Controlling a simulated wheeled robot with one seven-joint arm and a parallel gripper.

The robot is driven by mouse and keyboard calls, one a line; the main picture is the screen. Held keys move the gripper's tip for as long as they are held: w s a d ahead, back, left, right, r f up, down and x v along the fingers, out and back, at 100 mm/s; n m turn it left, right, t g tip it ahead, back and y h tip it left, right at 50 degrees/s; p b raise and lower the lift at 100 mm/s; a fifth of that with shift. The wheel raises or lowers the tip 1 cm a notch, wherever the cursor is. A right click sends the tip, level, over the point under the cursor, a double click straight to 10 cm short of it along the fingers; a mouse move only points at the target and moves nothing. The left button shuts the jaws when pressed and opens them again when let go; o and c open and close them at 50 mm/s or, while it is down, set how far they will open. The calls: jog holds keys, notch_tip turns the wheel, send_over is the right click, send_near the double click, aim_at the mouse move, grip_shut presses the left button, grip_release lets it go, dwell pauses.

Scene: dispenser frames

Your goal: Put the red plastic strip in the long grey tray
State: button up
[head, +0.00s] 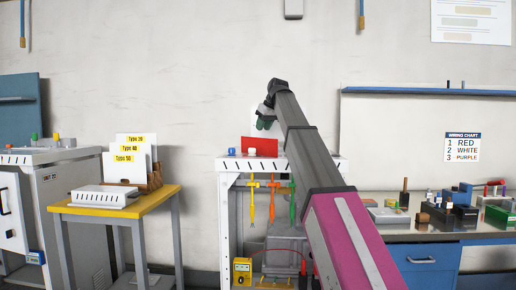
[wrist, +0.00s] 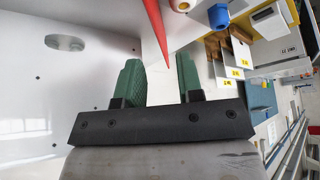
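The red plastic strip (head: 262,146) stands upright on the white bench in the head view, a little below my gripper (head: 265,117). In the wrist view the strip (wrist: 153,28) shows nearly edge-on as a tapering red shape. Its narrow end falls between the two green fingers of my gripper (wrist: 158,78) in the picture. The fingers are apart with nothing clasped between them. I cannot tell how far the strip is from the fingertips. I cannot pick out the long grey tray with certainty.
The white bench (head: 228,165) also bears a blue knob (head: 232,152) and a white knob (head: 252,153). Coloured tools hang beneath it. A yellow table (head: 160,200) with labelled cards (head: 131,146) stands left. A cluttered grey counter (head: 400,238) stands right.

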aim_at(258, 140)
jog(key=x, duration=0.7)
jog(key=shift+w+a+f, duration=0.15)
jog(key=shift+w+f, duration=0.05)
jog(key=shift+f, duration=0.05)
grip_shut()
